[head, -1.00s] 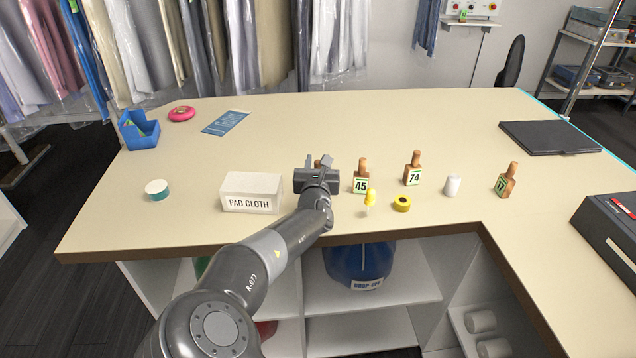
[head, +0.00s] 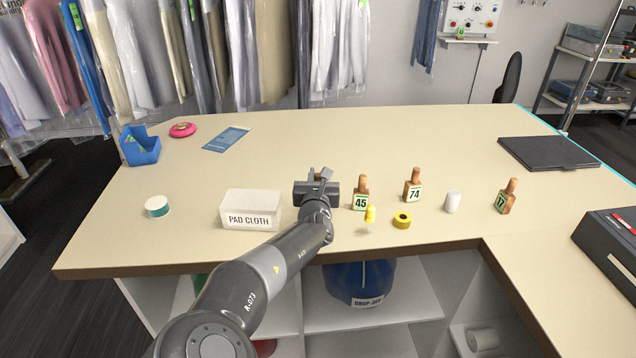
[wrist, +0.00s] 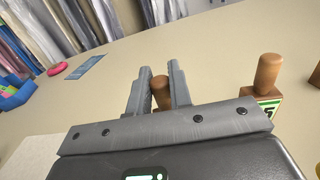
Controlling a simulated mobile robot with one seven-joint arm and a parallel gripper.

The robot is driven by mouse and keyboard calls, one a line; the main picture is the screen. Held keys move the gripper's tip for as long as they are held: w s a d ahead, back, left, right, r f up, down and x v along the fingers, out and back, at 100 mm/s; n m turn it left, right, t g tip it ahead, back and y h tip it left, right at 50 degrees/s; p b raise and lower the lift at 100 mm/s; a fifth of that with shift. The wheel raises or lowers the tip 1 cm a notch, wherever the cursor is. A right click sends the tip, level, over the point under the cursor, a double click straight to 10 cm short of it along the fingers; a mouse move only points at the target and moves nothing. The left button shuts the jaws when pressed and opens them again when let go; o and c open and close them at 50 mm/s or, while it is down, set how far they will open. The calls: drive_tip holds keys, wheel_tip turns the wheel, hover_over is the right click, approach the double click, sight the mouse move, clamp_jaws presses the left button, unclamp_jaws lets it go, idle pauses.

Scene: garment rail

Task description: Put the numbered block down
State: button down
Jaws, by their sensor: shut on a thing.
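My gripper (head: 320,176) is over the beige counter (head: 400,135), between the pad cloth box and the block marked 45. In the wrist view its two fingers (wrist: 160,88) are shut on a wooden block's rounded brown knob (wrist: 159,98). The held block's number and lower part are hidden behind my gripper, so I cannot tell whether it touches the counter. Similar blocks stand upright to the right: 45 (head: 361,193), 74 (head: 413,186) and 17 (head: 506,197). Block 45 stands close beside my gripper and also shows in the wrist view (wrist: 268,75).
The pad cloth box (head: 250,209) is left of my gripper. A yellow item (head: 370,214), a yellow tape roll (head: 402,220) and a white cylinder (head: 453,202) stand to the right. The counter beyond my gripper is clear. Bagged garments (head: 270,50) hang behind it.

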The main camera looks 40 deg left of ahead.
drive_tip(key=r, duration=0.3)
drive_tip(key=shift+d+r, duration=0.2)
drive_tip(key=w+d+r+m+t+h, duration=0.15)
drive_tip(key=w+d, duration=0.25)
drive_tip(key=d, duration=0.5)
drive_tip(key=w+d+r+h, duration=0.1)
drive_tip(key=w+d+r, duration=0.25)
drive_tip(key=d, duration=0.65)
drive_tip(key=w+d+r+m+h, duration=0.1)
drive_tip(key=w+d, duration=0.3)
drive_tip(key=d, duration=0.5)
drive_tip(key=s+d+f+m+t+h, duration=0.1)
drive_tip(key=s+d+m+h, duration=0.1)
drive_tip(key=d, duration=1.8)
drive_tip(key=s+d+f+m+t+h, duration=0.1)
drive_tip(key=d+h, duration=0.4)
drive_tip(key=d, duration=1.6)
drive_tip(key=shift+s+f+m, duration=0.6)
drive_tip(key=shift+s+m, duration=0.05)
drive_tip(key=shift+m, duration=0.2)
drive_tip(key=shift+d, duration=0.1)
